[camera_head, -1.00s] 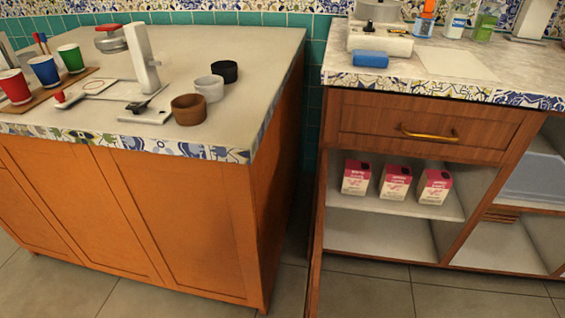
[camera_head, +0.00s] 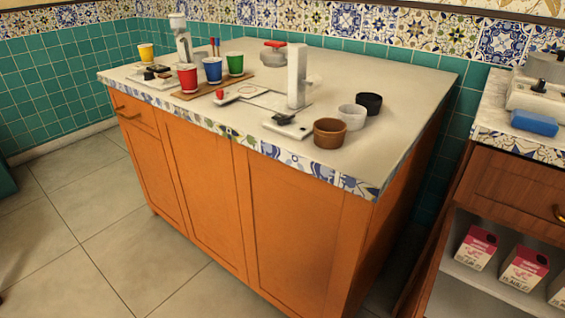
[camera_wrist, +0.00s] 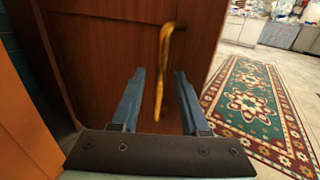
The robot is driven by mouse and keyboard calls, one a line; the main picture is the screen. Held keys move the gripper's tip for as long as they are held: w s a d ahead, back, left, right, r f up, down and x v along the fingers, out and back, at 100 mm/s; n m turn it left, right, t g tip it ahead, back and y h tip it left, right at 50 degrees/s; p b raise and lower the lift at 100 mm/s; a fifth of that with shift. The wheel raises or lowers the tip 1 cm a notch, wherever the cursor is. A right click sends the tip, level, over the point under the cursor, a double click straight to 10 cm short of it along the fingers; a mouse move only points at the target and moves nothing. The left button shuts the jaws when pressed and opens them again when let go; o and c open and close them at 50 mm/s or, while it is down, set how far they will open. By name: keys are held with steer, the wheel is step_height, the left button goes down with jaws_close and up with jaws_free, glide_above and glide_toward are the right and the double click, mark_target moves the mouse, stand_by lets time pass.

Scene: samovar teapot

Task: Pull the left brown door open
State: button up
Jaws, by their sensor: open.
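A brown door (camera_wrist: 100,45) fills much of the wrist view, with a bent brass handle (camera_wrist: 163,75) on it. My gripper (camera_wrist: 160,78) is open, its two blue-grey fingers on either side of the handle. I cannot tell whether they touch it. In the head view, the brown cabinet (camera_head: 510,185) stands at the right with its shelf compartment uncovered. A narrow brown panel (camera_head: 428,265) runs along the compartment's left side; it looks like the door seen nearly edge-on. My gripper is not in the head view.
An orange island (camera_head: 300,225) with cups on top stands left of the cabinet, across a narrow gap. Pink-and-white cartons (camera_head: 477,248) stand on the cabinet shelf. A patterned rug (camera_wrist: 250,105) lies on open floor at the right of the wrist view.

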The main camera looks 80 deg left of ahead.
steer(key=s+a, duration=0.2)
steer(key=s, duration=0.9)
steer(key=shift+s, duration=0.15)
steer(key=shift+a, duration=0.15)
